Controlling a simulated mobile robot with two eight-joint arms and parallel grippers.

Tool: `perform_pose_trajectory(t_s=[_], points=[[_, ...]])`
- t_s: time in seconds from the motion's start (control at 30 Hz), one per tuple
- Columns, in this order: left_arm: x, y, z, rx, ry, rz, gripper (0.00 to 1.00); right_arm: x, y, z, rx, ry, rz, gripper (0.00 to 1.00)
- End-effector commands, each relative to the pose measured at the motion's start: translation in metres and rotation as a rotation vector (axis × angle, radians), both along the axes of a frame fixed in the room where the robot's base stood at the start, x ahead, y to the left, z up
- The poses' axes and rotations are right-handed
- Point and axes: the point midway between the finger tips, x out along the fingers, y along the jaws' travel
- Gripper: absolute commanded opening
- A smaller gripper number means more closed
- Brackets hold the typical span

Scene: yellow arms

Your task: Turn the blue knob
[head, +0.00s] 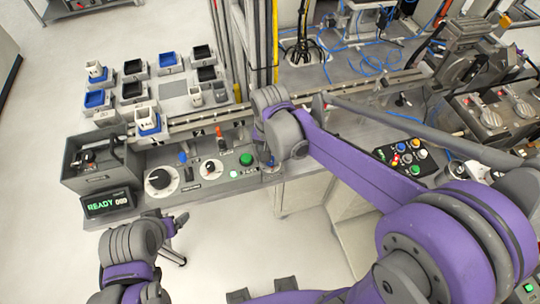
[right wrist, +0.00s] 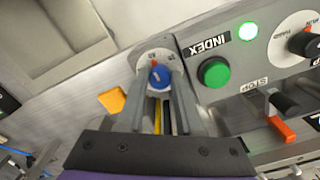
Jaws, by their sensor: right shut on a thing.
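The blue knob (right wrist: 160,76) sits on a round light dial plate at the corner of the grey control panel, in the right wrist view. My right gripper (right wrist: 158,82) is shut on it, with one grey finger on each side. In the head view my right gripper (head: 271,168) reaches down at the right end of the panel (head: 215,182), and it hides the knob there. My left gripper (head: 184,238) is open and empty, in front of the panel and below it.
A green INDEX button (right wrist: 214,72) is close to the right of the knob. An orange STOP lever (right wrist: 284,128) is farther right. An orange tab (right wrist: 112,100) is to the left. A READY display (head: 108,202) and a black dial (head: 160,179) are at the panel's left.

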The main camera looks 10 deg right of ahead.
Motion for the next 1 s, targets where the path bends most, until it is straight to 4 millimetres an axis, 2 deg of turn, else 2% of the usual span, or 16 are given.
perform_pose_trajectory(t_s=[0.7,1.0], points=[[-0.009,0.0,-0.022,0.0,0.017,0.0,0.89,0.0,-0.002,0.0,0.0,0.0,0.624,0.0],[-0.011,0.0,-0.027,0.0,0.02,0.0,0.89,0.0,-0.002,0.0,0.0,0.0,0.841,0.0]])
